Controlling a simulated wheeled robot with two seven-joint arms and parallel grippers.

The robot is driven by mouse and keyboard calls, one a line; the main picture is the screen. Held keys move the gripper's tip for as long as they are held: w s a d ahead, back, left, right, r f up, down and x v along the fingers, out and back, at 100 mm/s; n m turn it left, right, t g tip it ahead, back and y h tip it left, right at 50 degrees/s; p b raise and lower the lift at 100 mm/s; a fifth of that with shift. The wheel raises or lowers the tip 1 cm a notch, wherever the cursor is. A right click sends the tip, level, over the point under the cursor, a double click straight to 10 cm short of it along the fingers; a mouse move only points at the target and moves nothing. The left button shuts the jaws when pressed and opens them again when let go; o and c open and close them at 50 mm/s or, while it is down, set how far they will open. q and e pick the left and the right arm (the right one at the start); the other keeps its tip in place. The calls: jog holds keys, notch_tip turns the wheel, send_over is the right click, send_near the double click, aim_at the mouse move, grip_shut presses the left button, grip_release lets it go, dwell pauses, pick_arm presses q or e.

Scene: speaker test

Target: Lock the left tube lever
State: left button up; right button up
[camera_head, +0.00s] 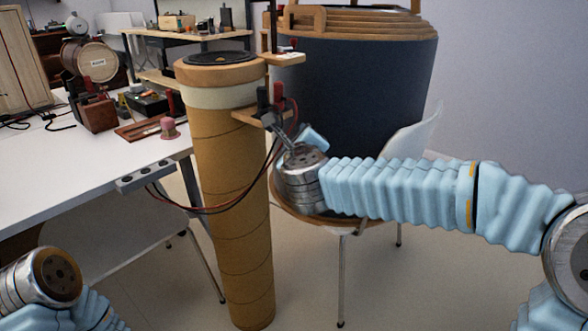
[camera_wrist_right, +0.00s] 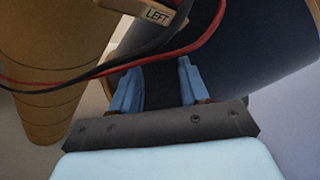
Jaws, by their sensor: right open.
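The brown cardboard tube (camera_head: 230,180) stands upright, with a black round top. A wooden bracket (camera_head: 248,117) juts from its right side, carrying small upright black (camera_head: 262,100) and red (camera_head: 278,93) parts. I cannot tell which is the lever or its position. In the right wrist view the bracket's wooden end (camera_wrist_right: 150,13) reads "LEFT". My right gripper (camera_wrist_right: 158,80) is open, with blue fingers apart and nothing visible between them. It is just below the bracket, close to the cables (camera_wrist_right: 165,55). My left arm's wrist shows at the lower left; its fingers are out of view.
A large dark blue drum (camera_head: 360,95) with a wooden top stands on a chair behind the tube. A second bracket (camera_head: 284,58) sits above. Red and black cables loop around the tube's front. A white table (camera_head: 80,175) with small equipment is at left.

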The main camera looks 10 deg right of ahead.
notch_tip(320, 180, down, 9)
jog(key=w+n+g+y, duration=0.1)
jog(key=w+n, duration=0.1)
jog(key=n, duration=0.2)
jog(key=shift+a+p, duration=0.25)
jog(key=shift+p, duration=0.1)
jog(key=shift+w+r, duration=0.1)
